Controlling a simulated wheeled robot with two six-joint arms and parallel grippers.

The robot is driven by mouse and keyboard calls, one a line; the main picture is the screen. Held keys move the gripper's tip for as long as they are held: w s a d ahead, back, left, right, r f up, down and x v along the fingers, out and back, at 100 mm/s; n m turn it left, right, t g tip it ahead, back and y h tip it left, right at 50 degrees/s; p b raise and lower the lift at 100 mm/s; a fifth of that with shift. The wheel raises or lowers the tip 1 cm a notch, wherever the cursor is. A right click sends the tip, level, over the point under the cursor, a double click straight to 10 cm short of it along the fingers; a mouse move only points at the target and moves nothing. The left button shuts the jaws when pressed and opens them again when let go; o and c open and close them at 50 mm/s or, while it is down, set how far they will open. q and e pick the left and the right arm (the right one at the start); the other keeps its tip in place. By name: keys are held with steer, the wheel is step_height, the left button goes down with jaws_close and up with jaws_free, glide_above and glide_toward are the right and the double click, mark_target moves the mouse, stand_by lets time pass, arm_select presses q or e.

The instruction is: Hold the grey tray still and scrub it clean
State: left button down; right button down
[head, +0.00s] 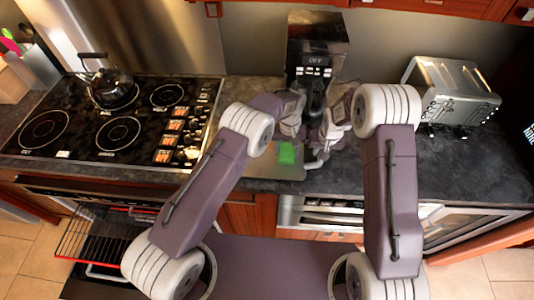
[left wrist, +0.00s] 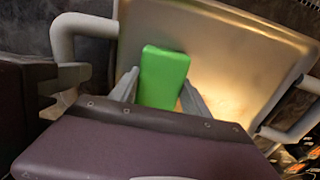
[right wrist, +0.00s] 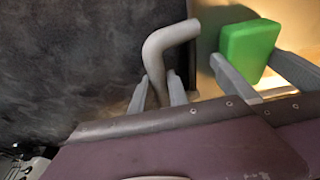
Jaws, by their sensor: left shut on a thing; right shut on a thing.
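The grey tray (head: 262,172) lies on the counter in front of me, partly hidden by my arms. It fills much of the left wrist view (left wrist: 245,65), with a bent handle (left wrist: 85,25) at each side. Its surface shows a warm brownish tint; I cannot tell dirt from reflected light. My left gripper (left wrist: 158,95) is shut on a green sponge (left wrist: 165,72) over the tray. The sponge also shows in the head view (head: 287,154). My right gripper (right wrist: 160,92) is shut on the tray's right-hand handle (right wrist: 170,38), close beside the sponge and left gripper.
A black coffee machine (head: 318,45) stands behind my grippers. A stove (head: 115,120) with a kettle (head: 111,88) is at the left, and a toaster oven (head: 452,92) at the right. Below the stove, an oven rack (head: 100,235) is out. Dark counter (head: 440,165) is clear at the right.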

mark_target(266, 154)
arm_select(q)
steer(key=shift+a, duration=1.35)
steer(key=shift+a+f, duration=0.2)
steer(key=shift+a, duration=0.5)
steer(key=shift+d, duration=0.1)
steer(key=shift+d+r, duration=0.15)
steer(key=shift+d, duration=0.95)
steer(key=shift+d+r, duration=0.1)
steer(key=shift+d, duration=1)
steer(key=shift+a+f, duration=0.15)
steer(key=shift+a, duration=1.25)
steer(key=shift+a, duration=0.15)
steer(key=shift+a, duration=1.4)
steer(key=shift+a+f, duration=0.15)
steer(key=shift+a, duration=1)
